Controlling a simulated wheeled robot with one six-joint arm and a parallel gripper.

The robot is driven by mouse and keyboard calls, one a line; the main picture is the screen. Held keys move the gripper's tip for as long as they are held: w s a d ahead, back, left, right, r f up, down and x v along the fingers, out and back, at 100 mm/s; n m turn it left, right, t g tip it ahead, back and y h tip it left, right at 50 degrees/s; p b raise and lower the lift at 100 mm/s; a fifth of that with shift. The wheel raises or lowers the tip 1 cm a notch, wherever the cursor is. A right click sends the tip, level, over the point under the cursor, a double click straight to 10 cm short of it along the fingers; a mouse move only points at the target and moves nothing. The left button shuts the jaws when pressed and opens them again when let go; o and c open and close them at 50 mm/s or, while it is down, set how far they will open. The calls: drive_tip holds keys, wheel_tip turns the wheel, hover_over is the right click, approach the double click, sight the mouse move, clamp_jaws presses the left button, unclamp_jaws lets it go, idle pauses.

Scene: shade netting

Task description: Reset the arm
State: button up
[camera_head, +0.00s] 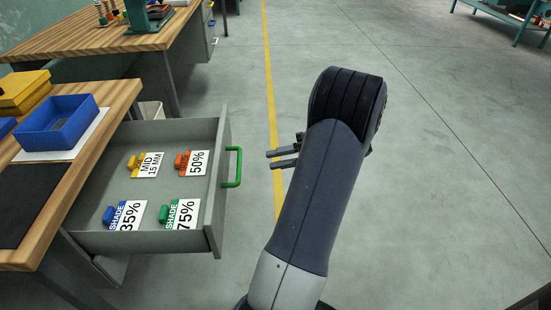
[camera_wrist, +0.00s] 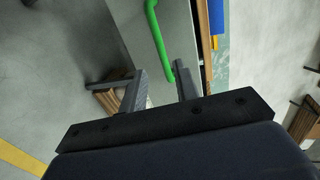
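My arm rises from the bottom middle in the head view, with my gripper (camera_head: 282,158) pointing left toward the open drawer. In the wrist view my gripper (camera_wrist: 160,84) has its two fingers apart with nothing between them. The green drawer handle (camera_head: 232,167) is to the left of the fingers in the head view, with a gap between. The handle also shows in the wrist view (camera_wrist: 158,32), beyond the fingertips.
The grey drawer (camera_head: 215,190) stands open and holds several labelled coloured tags. The wooden workbench (camera_head: 50,200) carries a blue bin (camera_head: 57,127) and a yellow box (camera_head: 22,92). Another bench (camera_head: 90,35) stands behind. The floor right of my arm is clear.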

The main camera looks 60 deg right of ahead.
sight(238, 164)
drive_tip(key=b+x, duration=0.1)
drive_tip(key=x, duration=1)
drive_tip(key=shift+r, duration=0.1)
drive_tip(key=shift+w+a, duration=0.25)
drive_tip(key=shift+w, duration=0.05)
